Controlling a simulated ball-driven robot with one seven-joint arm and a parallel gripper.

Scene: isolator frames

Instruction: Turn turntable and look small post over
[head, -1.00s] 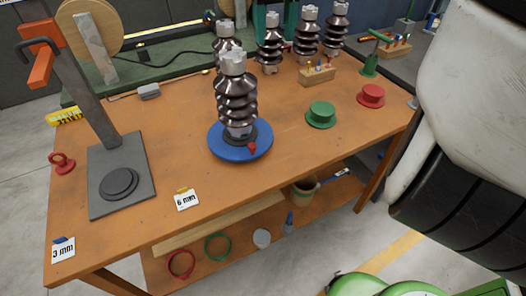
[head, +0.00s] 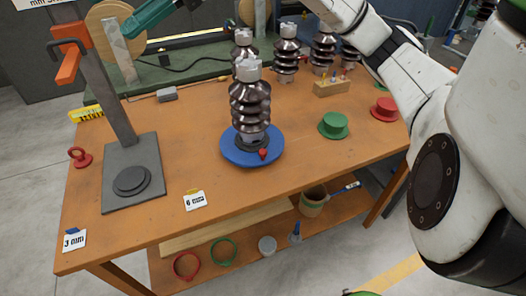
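The small post (head: 249,104), a brown ribbed insulator with grey metal ends, stands upright on the blue turntable (head: 233,158). A small red piece (head: 263,154) sits by the post's foot, on the front right of the turntable. My arm (head: 400,75) crosses the upper right and leaves the picture at the top. I cannot make out my gripper in the picture. A teal piece (head: 150,14) slants in from the top edge at the left; I cannot tell what it belongs to.
Several similar posts (head: 286,58) stand behind. Green (head: 334,124) and red (head: 384,107) flanged caps lie on the right. A grey stand (head: 118,150) with an orange clamp, a red ring piece (head: 79,157) and a 6 mm card (head: 194,201) are at left and front.

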